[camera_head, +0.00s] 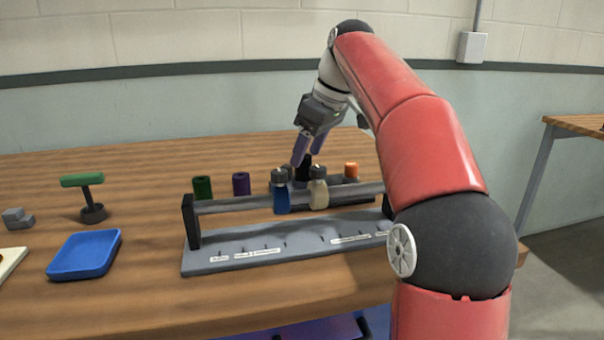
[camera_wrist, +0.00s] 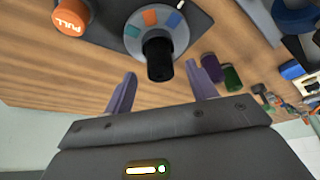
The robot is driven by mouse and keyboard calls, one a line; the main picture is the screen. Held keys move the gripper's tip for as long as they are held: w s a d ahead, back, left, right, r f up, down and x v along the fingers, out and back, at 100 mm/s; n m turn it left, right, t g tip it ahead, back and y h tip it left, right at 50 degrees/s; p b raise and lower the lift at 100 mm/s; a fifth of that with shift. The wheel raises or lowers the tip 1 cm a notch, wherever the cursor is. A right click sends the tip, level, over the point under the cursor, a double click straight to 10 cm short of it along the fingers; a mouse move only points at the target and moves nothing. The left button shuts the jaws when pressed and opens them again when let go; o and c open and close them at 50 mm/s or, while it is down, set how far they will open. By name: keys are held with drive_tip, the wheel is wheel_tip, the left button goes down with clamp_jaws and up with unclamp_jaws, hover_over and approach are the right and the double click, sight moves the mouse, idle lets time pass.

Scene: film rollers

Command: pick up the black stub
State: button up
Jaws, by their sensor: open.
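The black stub (camera_wrist: 158,58) stands up from a grey disc with coloured patches (camera_wrist: 178,37) in the wrist view. In the head view the stub (camera_head: 304,170) is a small dark shape behind the rail, partly hidden by the bottles. My gripper (camera_head: 304,156) is open, pointing down at the stub from above. In the wrist view its two purple fingers (camera_wrist: 160,73) lie to either side of the stub's near end, with gaps on both sides. I cannot tell how far the fingertips are above it.
A grey stand with a rail (camera_head: 240,203) is in front, with a blue bottle (camera_head: 281,198) and a cream bottle (camera_head: 319,194) at it. A blue tray (camera_head: 85,254) lies left.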

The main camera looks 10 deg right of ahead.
sight(303, 170)
drive_tip(key=shift+x, duration=1.55)
drive_tip(key=shift+c, duration=0.5)
drive_tip(key=shift+r, duration=0.1)
clamp_jaws()
